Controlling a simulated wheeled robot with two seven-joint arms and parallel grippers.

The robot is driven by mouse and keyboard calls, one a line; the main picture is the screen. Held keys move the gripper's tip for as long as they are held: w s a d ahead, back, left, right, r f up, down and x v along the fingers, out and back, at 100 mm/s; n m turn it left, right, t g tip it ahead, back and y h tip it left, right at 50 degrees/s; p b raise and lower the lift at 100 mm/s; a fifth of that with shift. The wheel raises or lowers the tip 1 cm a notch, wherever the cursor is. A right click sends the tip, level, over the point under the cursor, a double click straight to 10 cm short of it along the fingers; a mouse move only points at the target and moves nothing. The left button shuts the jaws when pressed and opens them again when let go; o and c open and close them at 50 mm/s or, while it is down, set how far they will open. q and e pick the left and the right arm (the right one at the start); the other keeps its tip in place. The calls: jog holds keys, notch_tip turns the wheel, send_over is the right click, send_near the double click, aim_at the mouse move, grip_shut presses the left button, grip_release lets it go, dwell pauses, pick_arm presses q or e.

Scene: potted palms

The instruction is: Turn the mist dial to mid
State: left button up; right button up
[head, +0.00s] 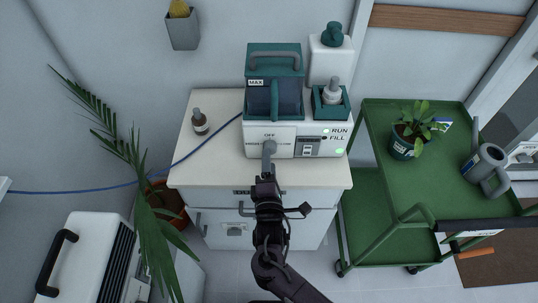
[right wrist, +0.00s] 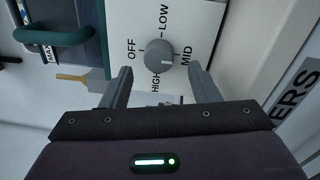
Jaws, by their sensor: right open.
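The mist dial is a round grey knob (right wrist: 160,54) on a white panel in the right wrist view, ringed by the labels OFF, LOW, MID and HIGH. Its pale mark seems to point toward the MID side. In the head view the dial (head: 269,146) is on the front of the white mister unit (head: 310,127), partly covered by my gripper. My right gripper (right wrist: 160,72) is open, its fingers on either side of the dial and just short of it; no contact shows. It also shows in the head view (head: 268,172). My left gripper is not in view.
The unit stands on a white cabinet (head: 200,168), with a teal tank (head: 275,60) on top. A small dark bottle (head: 200,121) stands at left. A green cart (head: 445,185) with a potted plant (head: 405,140) and watering can (head: 485,165) is at right. Palm fronds (head: 150,215) hang at left.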

jog(key=s, duration=0.4)
jog(key=shift+s, duration=0.1)
jog(key=shift+f, duration=0.1)
dwell(0.3)
